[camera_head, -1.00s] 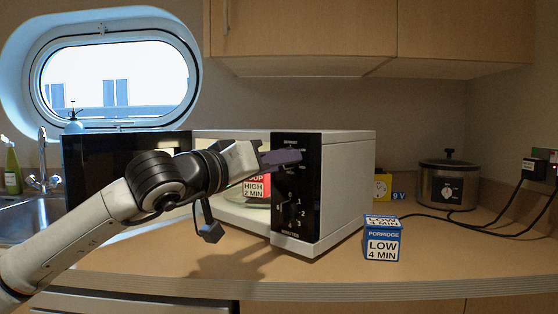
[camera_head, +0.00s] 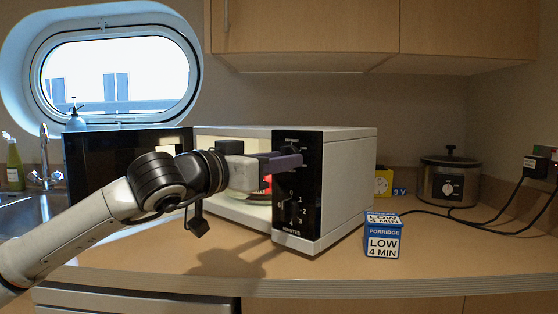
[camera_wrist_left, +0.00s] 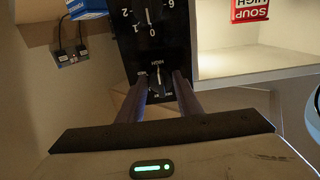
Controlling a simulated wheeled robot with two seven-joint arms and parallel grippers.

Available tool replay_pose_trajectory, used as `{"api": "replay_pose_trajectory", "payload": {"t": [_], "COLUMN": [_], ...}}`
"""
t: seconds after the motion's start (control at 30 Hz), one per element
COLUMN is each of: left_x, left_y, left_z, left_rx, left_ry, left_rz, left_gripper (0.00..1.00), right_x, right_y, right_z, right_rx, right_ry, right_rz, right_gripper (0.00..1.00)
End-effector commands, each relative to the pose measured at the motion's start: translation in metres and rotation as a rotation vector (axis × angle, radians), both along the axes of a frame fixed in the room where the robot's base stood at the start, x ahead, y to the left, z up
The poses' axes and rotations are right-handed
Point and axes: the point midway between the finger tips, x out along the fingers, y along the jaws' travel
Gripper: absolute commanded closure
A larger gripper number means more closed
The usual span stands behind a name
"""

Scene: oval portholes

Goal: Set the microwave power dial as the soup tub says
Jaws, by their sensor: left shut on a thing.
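The white microwave (camera_head: 348,190) stands on the counter with its door open to the left. Its black panel (camera_head: 297,235) carries a power dial above and a numbered minutes dial (camera_head: 291,210) below. My left gripper (camera_head: 298,160) is shut on the power dial, which shows between its fingers in the left wrist view (camera_wrist_left: 159,88). The red soup tub (camera_head: 267,194) is inside the microwave, mostly hidden behind my gripper. Its label reads SOUP HIGH in the left wrist view (camera_wrist_left: 250,9). My right gripper is not in view.
A blue and white porridge box (camera_head: 383,245), marked LOW 4 MIN, stands on the counter right of the microwave. A yellow 9 V item (camera_head: 383,183) and a slow cooker (camera_head: 448,186) with a cable are behind. The front counter is clear.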

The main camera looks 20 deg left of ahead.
Motion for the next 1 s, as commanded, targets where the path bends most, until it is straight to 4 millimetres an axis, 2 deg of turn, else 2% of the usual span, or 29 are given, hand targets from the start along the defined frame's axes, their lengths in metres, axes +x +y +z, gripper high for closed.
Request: {"api": "replay_pose_trajectory", "payload": {"t": [0.23, 0.27, 0.37, 0.73, 0.87, 1.0], "left_x": [0.0, 0.0, 0.0, -0.006, -0.024, -0.051], "left_y": [0.0, 0.0, 0.0, 0.003, 0.011, 0.022], "left_z": [-0.001, -0.001, -0.001, 0.0, -0.001, -0.001], "left_rx": [0.004, 0.004, 0.002, 0.001, 0.001, 0.004], "left_ry": [0.001, 0.001, 0.0, 0.0, -0.002, -0.002], "left_rz": [0.0, 0.0, 0.0, 0.001, 0.003, 0.003], "left_gripper": [0.91, 0.67, 0.51, 0.51, 0.51, 0.51], "right_x": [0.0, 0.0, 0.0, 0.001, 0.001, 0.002], "right_y": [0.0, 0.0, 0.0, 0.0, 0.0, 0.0], "right_z": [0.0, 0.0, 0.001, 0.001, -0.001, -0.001], "right_rx": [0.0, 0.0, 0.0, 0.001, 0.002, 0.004], "right_ry": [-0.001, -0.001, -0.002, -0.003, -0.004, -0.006], "right_rz": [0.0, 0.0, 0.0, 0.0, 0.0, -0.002], "right_gripper": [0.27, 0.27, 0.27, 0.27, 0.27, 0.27]}}
